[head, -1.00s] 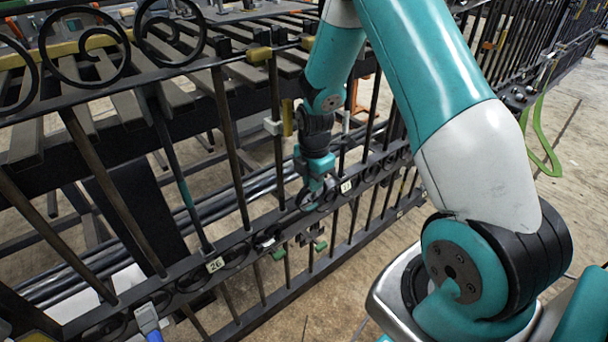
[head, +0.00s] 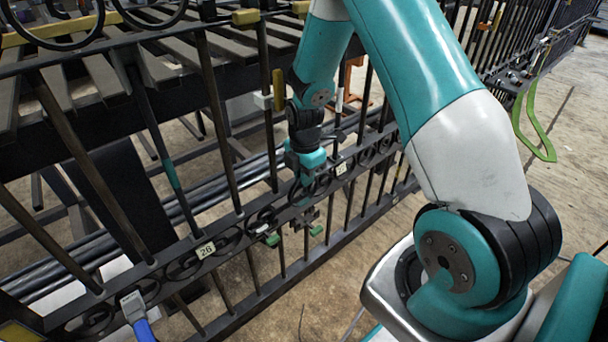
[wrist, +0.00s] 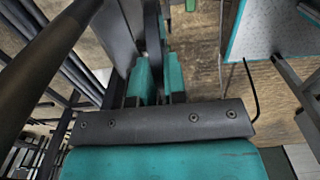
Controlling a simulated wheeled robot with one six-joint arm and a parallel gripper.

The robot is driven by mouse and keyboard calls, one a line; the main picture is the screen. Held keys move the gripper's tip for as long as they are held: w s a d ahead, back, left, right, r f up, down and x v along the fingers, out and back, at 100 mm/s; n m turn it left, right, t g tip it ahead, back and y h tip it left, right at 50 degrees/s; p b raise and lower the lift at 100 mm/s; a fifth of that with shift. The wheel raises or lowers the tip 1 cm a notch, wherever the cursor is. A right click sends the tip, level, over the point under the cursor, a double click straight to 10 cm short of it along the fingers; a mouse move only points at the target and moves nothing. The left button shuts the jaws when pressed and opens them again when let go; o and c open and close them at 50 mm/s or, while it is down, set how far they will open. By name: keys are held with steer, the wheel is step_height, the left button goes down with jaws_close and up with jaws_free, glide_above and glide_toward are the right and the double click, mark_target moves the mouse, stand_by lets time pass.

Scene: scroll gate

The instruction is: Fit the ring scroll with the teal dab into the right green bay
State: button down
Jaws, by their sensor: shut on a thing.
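My gripper (head: 306,180) is low at the gate's lower scroll band, close to the white tag 31. In the wrist view its teal jaws (wrist: 158,82) are shut on a dark, thin ring scroll (wrist: 153,35), seen nearly edge on. I cannot make out the teal dab on it. Two green marks show below the band, a left green mark (head: 272,239) and a right green mark (head: 316,231). The gripper is just above the right one. The jaws and dark bars hide the exact bay opening, and I cannot tell whether the scroll touches it.
Dark upright bars (head: 219,120) stand left of my gripper. Tag 26 (head: 206,250) and a blue-handled brush (head: 136,312) are at the lower left band. A green strap (head: 535,125) hangs at the right. Open floor (head: 350,270) lies in front of the gate.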

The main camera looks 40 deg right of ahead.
mark_target(305, 192)
steer(key=shift+f+b, duration=1.4)
steer(key=shift+f, duration=1.2)
steer(key=shift+d+p, duration=0.2)
steer(key=shift+p, duration=0.25)
steer(key=shift+f+b, duration=0.7)
steer(key=shift+f, duration=0.75)
stand_by(0.7)
steer(key=c, duration=1.1)
jaws_free()
step_height(305, 192, up, 12)
steer(key=p, duration=0.3)
